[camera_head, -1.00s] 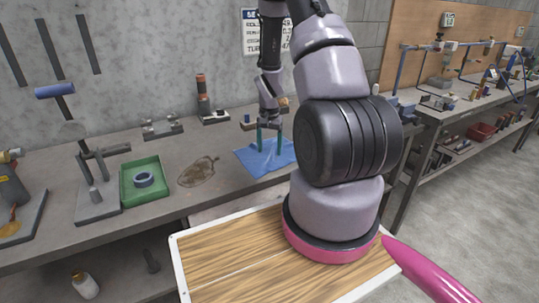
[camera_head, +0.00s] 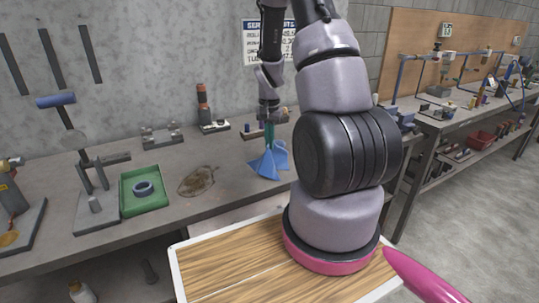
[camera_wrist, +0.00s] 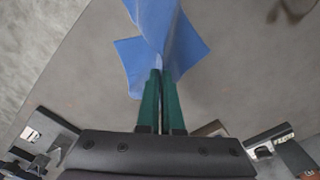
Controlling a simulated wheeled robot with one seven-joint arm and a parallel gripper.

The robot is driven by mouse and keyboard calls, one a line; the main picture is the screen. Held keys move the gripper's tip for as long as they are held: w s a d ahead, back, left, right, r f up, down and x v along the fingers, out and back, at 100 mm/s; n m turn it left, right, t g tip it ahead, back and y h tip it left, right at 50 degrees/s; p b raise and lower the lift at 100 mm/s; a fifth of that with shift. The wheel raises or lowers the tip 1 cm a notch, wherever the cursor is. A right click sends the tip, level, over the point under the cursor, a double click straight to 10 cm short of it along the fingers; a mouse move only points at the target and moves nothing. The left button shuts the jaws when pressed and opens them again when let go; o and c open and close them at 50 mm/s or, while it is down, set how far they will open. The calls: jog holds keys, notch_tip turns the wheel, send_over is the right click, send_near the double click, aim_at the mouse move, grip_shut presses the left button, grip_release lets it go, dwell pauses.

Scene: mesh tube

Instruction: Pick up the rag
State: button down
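The blue rag (camera_head: 266,164) hangs bunched from my gripper (camera_head: 270,134) in the head view, its lower folds at or just above the workbench; I cannot tell whether they touch it. In the wrist view the rag (camera_wrist: 163,32) spreads out from between the green fingertips of my gripper (camera_wrist: 160,72). The fingers are close together, pinching the cloth.
The grey workbench (camera_head: 225,192) holds a brown mesh piece (camera_head: 197,181) left of the rag, then a green tray (camera_head: 145,203) with a dark ring (camera_head: 143,188). An orange-and-black tool (camera_head: 204,100) stands behind. A wood-topped surface (camera_head: 235,262) is in front.

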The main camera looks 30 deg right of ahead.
notch_tip(320, 180, up, 6)
jog(key=shift+f, duration=0.15)
notch_tip(320, 180, up, 9)
dwell(0.5)
